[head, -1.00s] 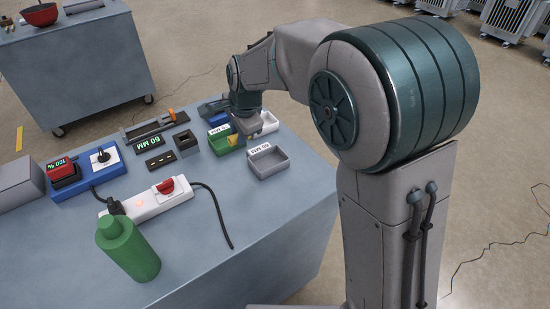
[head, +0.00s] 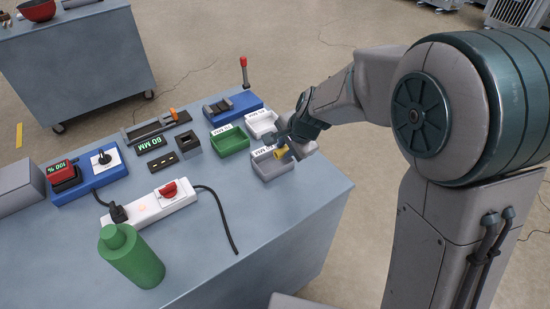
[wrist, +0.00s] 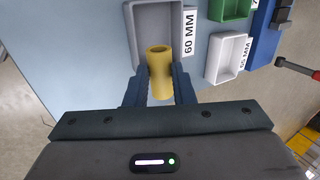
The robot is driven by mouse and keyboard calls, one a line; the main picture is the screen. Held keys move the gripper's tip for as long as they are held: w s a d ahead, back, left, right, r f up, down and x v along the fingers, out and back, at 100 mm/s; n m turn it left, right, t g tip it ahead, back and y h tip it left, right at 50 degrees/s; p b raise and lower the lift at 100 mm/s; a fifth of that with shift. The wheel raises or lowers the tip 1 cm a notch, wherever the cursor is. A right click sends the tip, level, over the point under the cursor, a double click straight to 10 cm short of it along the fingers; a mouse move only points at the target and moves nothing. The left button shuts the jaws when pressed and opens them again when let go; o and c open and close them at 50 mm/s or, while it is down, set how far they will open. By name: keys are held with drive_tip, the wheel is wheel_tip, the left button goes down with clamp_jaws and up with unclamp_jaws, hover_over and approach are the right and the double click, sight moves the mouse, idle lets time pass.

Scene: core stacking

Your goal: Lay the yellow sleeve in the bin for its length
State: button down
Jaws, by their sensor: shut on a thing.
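The yellow sleeve (head: 285,153) is a short hollow tube. My gripper (head: 292,148) is shut on it. In the wrist view the sleeve (wrist: 159,75) is between the two dark fingers, its open end facing the bin. The grey bin (head: 262,172), labelled 60 MM in the wrist view (wrist: 133,30), is under and beside the sleeve. The sleeve overlaps the bin's near end in the wrist view; I cannot tell whether it touches the bin. A small display (head: 153,143) reads 60 MM in green.
A green bin (head: 230,143) and a white bin (head: 262,124) stand beside the grey one. Behind them is a blue fixture (head: 235,107) with a red-knobbed lever. A power strip (head: 160,205) with a cable and a green bottle (head: 131,257) are nearer. The front right table is clear.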

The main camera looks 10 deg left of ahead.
sight(272, 170)
drive_tip(key=a+f, duration=0.2)
drive_tip(key=a, duration=0.1)
drive_tip(key=shift+a, duration=0.15)
wheel_tip(272, 170, down, 4)
drive_tip(key=shift+f, duration=0.1)
drive_tip(key=shift+s+f+b, duration=0.2)
drive_tip(key=shift+f+b, duration=0.4)
drive_tip(key=shift+b, duration=0.1)
drive_tip(key=c, duration=1.5)
unclamp_jaws()
drive_tip(key=shift+s+f, duration=0.1)
drive_tip(key=shift+s, duration=0.05)
drive_tip(key=shift+r+p, duration=0.5)
drive_tip(key=v, duration=0.4)
drive_tip(key=p+v, duration=0.1)
drive_tip(key=v, duration=0.7)
drive_tip(key=shift+w+r, duration=0.25)
drive_tip(key=shift+r, duration=0.05)
